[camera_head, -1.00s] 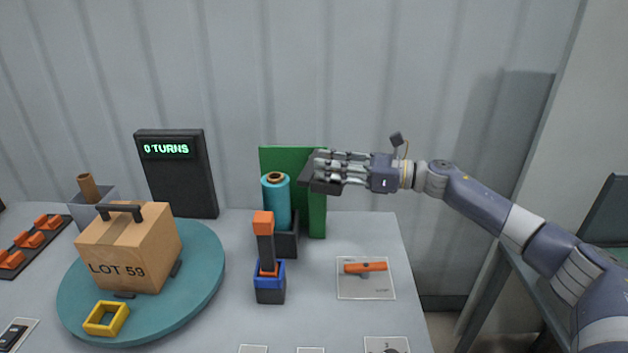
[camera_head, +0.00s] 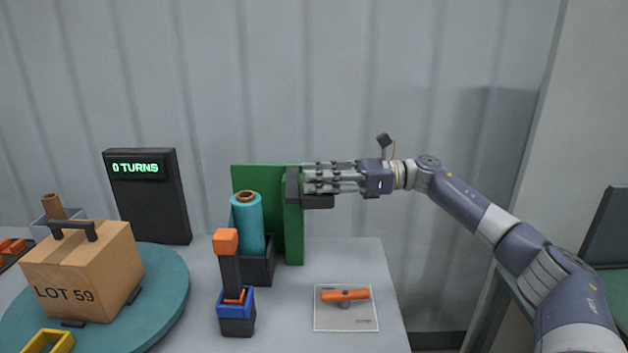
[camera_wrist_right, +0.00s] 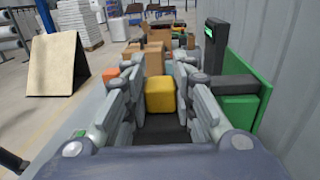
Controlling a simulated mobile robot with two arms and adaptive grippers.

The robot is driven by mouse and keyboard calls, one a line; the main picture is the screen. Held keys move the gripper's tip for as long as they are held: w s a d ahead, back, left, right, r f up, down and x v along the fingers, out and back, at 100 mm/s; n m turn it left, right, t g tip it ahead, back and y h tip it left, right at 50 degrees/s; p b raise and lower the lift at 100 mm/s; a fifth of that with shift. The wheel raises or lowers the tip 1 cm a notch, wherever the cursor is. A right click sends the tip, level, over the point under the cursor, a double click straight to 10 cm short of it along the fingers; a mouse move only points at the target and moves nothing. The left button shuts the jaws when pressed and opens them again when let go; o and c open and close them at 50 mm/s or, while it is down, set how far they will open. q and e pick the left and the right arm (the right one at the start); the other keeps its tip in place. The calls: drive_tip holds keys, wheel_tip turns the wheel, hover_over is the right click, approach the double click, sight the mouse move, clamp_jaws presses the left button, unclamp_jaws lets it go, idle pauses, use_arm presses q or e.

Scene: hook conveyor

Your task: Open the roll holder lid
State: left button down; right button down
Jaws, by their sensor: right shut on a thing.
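The roll holder has a dark base (camera_head: 262,270), a green back panel (camera_head: 268,180) and a narrower green side panel (camera_head: 294,240). A teal roll (camera_head: 248,222) stands upright in it. A dark piece (camera_head: 293,188) sits at the top of the side panel; I cannot tell whether it is the lid or part of it. My right gripper (camera_head: 308,180) reaches in horizontally from the right, shut on this dark piece. In the right wrist view, a yellow block (camera_wrist_right: 160,96) shows between or beyond the fingers. Green panel (camera_wrist_right: 248,105) is on the right. My left gripper is not in view.
A carton (camera_head: 85,270) marked LOT 59 stands on a teal turntable (camera_head: 160,300). A dark display (camera_head: 150,200) reads 0 TURNS. An orange-topped tool stands in a blue and black holder (camera_head: 237,312). An orange-handled part (camera_head: 345,296) lies on a card at the front right.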

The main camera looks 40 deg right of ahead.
drive_tip(key=c, duration=1.3)
unclamp_jaws()
drive_tip(key=shift+a, duration=0.1)
drive_tip(key=v, duration=1.2)
